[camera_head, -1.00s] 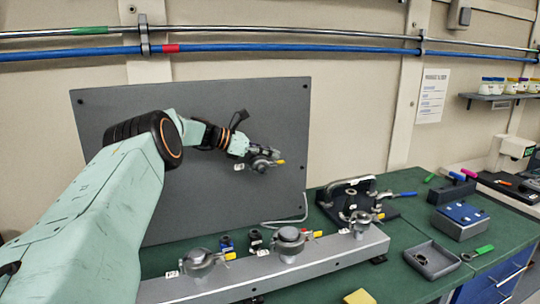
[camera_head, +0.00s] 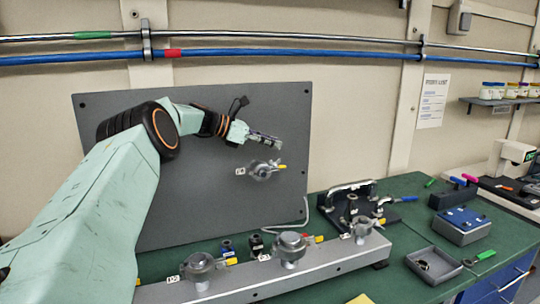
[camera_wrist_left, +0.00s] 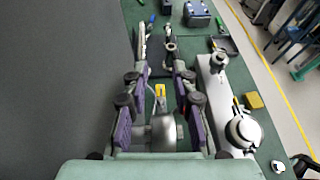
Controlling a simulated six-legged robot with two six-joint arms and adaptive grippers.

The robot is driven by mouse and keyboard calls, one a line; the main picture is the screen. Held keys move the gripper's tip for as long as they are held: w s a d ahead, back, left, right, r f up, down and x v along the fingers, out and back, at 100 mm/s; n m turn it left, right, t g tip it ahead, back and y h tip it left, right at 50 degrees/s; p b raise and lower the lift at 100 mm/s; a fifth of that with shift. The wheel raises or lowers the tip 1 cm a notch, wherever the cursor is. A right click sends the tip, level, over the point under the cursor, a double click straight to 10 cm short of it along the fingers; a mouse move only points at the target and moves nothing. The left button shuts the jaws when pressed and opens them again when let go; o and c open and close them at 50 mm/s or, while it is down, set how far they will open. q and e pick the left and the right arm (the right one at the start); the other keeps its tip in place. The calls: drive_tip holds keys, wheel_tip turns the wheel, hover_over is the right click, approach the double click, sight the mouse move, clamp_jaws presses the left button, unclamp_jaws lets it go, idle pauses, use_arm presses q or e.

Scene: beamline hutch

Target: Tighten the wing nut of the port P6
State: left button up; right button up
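A grey clamped port (camera_head: 261,172) with a yellow-tipped wing nut (camera_head: 282,166) sits on the dark upright panel; the small white tag on its left is too small to read. In the left wrist view the yellow tip (camera_wrist_left: 160,90) and grey clamp (camera_wrist_left: 163,130) appear between the fingers, farther off. My left gripper (camera_head: 277,142) is just above this port in the head view, apart from it, with its fingers spread and empty. It also shows in the left wrist view (camera_wrist_left: 156,42). My right gripper is not in view.
A grey rail (camera_head: 232,287) on the green bench carries several similar clamped ports with yellow tips. Behind it stand small dark fittings and a black holder (camera_head: 335,217). A grey tray (camera_head: 434,265) and blue-topped box (camera_head: 462,226) lie at right. The panel (camera_head: 200,215) around the port is clear.

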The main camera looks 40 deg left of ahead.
use_arm(q)
wheel_tip(320, 180, up, 5)
drive_tip(key=shift+f, duration=0.1)
idle(0.3)
